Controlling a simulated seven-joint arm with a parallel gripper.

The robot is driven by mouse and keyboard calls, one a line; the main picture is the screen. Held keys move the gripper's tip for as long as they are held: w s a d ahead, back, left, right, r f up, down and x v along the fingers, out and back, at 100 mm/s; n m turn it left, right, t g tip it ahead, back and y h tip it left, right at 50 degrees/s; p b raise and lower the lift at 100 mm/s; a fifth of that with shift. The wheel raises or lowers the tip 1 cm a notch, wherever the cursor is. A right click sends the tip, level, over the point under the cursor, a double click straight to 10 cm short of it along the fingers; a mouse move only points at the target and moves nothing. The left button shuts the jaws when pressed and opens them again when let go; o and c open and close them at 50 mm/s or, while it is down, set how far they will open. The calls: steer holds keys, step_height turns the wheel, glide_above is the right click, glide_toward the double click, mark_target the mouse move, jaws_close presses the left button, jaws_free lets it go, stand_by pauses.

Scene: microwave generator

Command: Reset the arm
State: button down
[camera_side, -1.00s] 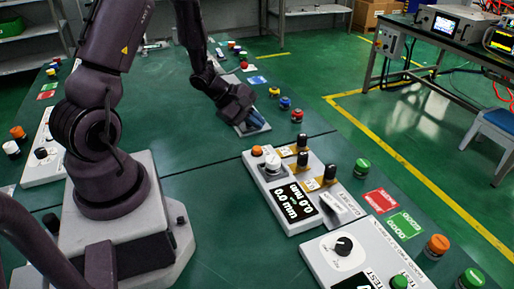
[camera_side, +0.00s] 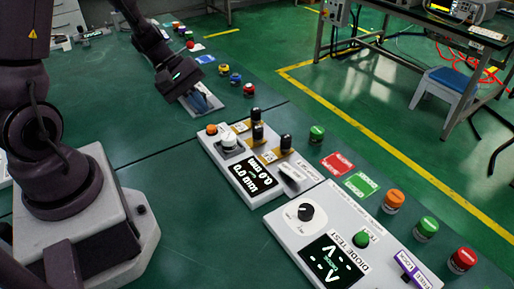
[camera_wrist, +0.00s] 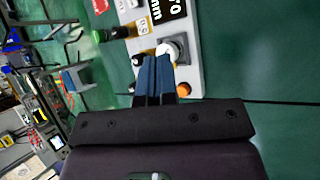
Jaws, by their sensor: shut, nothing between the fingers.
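My dark arm reaches over the green table in the side view, bent downward at the wrist. My gripper (camera_side: 203,101) has blue fingers, shut and empty, low near the far end of the microwave generator panel. In the wrist view the blue fingers (camera_wrist: 154,75) lie side by side, in front of the panel's white knob (camera_wrist: 167,49). The panel (camera_side: 250,165) is light grey with a black display (camera_side: 254,177), black knobs and an orange button (camera_side: 211,130). Whether the fingers touch anything cannot be told.
A diode test panel (camera_side: 330,240) stands closer to the camera. Green (camera_side: 317,133), orange and red buttons line the table's right edge. Red (camera_side: 338,163) and green labels lie nearby. The table between my base and the panels is clear. A bench and blue stool (camera_side: 450,90) stand beyond.

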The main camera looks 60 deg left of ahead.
steer(key=s+d+r+m+y, duration=0.3)
steer(key=s+d+r+m, duration=0.1)
steer(key=r+m, duration=0.4)
steer(key=s+d+r+m+t+y, duration=0.1)
steer(key=s+d+r+m+y, duration=0.2)
steer(key=r+m, duration=0.4)
steer(key=shift+s+d+r+m+y, duration=0.35)
steer(key=shift+s+d+r, duration=0.3)
steer(key=shift+s+r, duration=0.95)
steer(key=shift+w+r, duration=0.3)
